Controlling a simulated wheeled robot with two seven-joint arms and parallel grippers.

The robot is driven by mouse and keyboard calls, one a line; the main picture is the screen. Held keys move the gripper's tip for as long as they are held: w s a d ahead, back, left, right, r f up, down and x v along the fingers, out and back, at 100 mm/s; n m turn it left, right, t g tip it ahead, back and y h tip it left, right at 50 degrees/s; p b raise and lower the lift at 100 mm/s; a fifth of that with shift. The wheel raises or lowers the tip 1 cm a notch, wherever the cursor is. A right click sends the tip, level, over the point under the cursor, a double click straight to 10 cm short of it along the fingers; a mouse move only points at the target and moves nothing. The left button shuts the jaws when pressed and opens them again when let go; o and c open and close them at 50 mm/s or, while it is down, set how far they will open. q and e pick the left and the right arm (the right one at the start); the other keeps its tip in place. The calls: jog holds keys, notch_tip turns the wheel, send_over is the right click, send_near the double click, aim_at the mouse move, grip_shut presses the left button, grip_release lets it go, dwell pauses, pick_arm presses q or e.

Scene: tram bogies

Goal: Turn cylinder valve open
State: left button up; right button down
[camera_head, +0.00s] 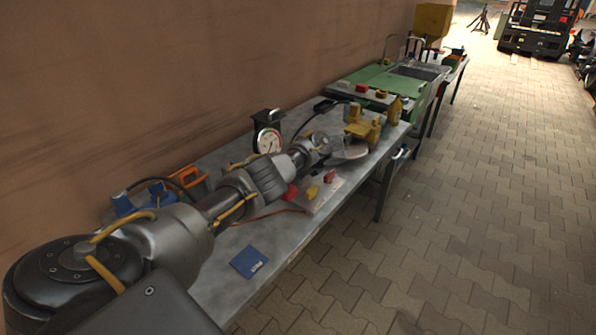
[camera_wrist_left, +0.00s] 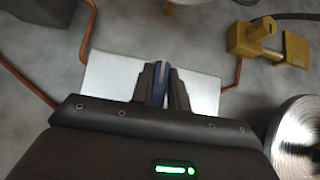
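In the left wrist view a slim blue part (camera_wrist_left: 159,82), like a handle seen end-on, stands between the two dark fingers of my left gripper (camera_wrist_left: 160,78). The fingers look close against both its sides with no clear gap. A pale plate (camera_wrist_left: 108,78) lies beneath it, with copper pipes (camera_wrist_left: 88,28) at its sides. In the head view my left arm reaches along the grey bench (camera_head: 215,282); its wrist end (camera_head: 322,147) hides the blue part and fingertips. I cannot make out a whole cylinder or valve. My right gripper is not in view.
A dial gauge (camera_head: 268,140) stands by the wall. Red (camera_head: 330,176) and yellow (camera_head: 312,192) pieces lie in front of the arm. A yellow vise-like fixture (camera_head: 366,124) is beyond the wrist. A blue card (camera_head: 249,261) lies near the front edge.

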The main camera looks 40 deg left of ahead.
pick_arm(q)
jog(key=o, duration=0.4)
jog(key=shift+o, duration=0.2)
